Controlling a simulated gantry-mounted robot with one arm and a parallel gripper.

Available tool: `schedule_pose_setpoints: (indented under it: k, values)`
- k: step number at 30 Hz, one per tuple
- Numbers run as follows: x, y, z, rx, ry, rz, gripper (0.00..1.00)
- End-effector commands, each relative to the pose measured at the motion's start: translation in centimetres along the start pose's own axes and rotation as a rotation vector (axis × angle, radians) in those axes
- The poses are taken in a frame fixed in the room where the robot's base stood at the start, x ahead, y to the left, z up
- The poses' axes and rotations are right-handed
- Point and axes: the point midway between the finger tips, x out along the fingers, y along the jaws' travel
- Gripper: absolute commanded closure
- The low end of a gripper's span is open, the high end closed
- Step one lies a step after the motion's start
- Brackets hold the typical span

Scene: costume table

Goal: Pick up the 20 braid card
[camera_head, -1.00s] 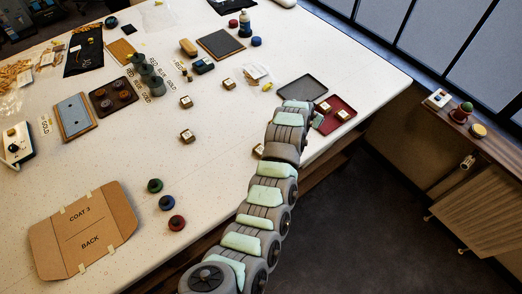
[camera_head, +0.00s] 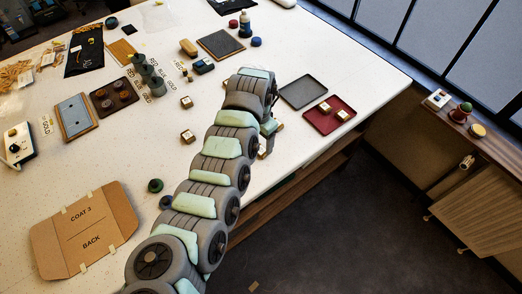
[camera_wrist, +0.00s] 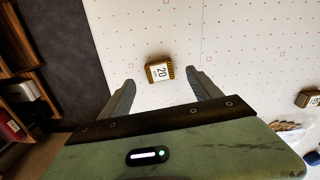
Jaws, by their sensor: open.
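The 20 braid card (camera_wrist: 159,71) is a small block with a white face reading "20" and brown-gold braid at its ends. It lies on the white dotted table in the wrist view, just beyond and between the fingertips of my gripper (camera_wrist: 162,82). The gripper is open and empty, with one finger to either side of the card's line. I cannot tell its height above the table. In the head view my arm hides most of the area around the gripper, and I cannot pick out the 20 card there.
Similar braid cards lie on the table (camera_head: 187,135) and in the red tray (camera_head: 317,126). An empty grey tray (camera_head: 304,104) is beside it. Another card (camera_wrist: 307,98) shows at the wrist view's right. A cardboard piece (camera_head: 85,230) lies front left. The table edge is close by.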

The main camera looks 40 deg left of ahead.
Motion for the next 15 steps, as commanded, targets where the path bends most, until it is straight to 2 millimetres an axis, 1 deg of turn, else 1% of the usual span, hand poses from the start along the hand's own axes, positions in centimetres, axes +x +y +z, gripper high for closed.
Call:
schedule_pose_setpoints:
  k: [5,12,15]
  values:
    - [1.3,0.2,0.1,0.000,-0.003,0.002,0.27]
    - [4.8,0.2,0.1,0.000,-0.002,0.001,0.27]
    - [5.3,0.2,0.1,-0.002,0.000,0.001,0.27]
